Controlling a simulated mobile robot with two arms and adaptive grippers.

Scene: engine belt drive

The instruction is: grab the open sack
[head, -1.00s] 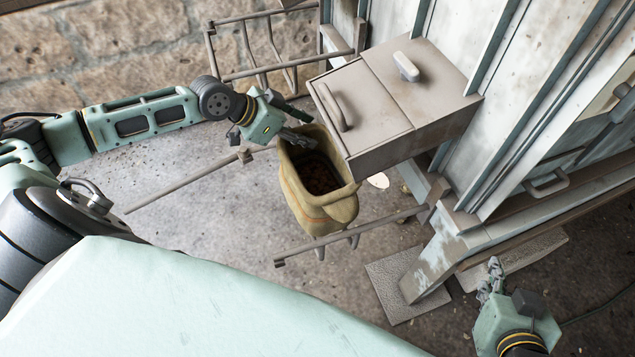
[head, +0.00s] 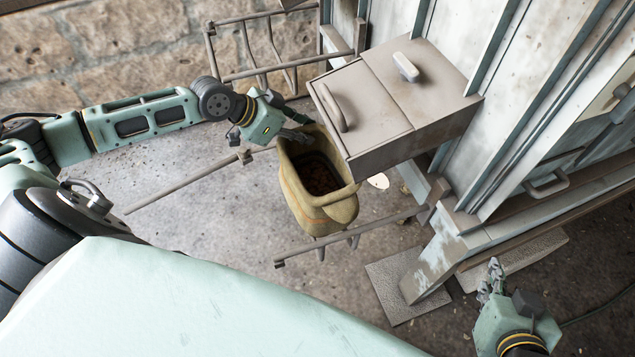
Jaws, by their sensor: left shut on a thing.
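The open sack (head: 325,214) is tan with orange stripes and hangs upright with its mouth up, beside the grey metal box. Dark brown contents show inside it. My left gripper (head: 300,133) is at the sack's upper left rim, with its fingers shut on that rim. The exact finger contact is partly hidden. My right gripper (head: 490,280) is at the lower right, well away from the sack, with its fingers pointing up. The gap between its fingers is too small to tell.
The grey metal box (head: 411,137) with a handle juts out just right of the sack. Thin rails (head: 350,237) run below and left of the sack. A metal frame (head: 270,45) stands behind. The concrete floor at left (head: 200,220) is clear.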

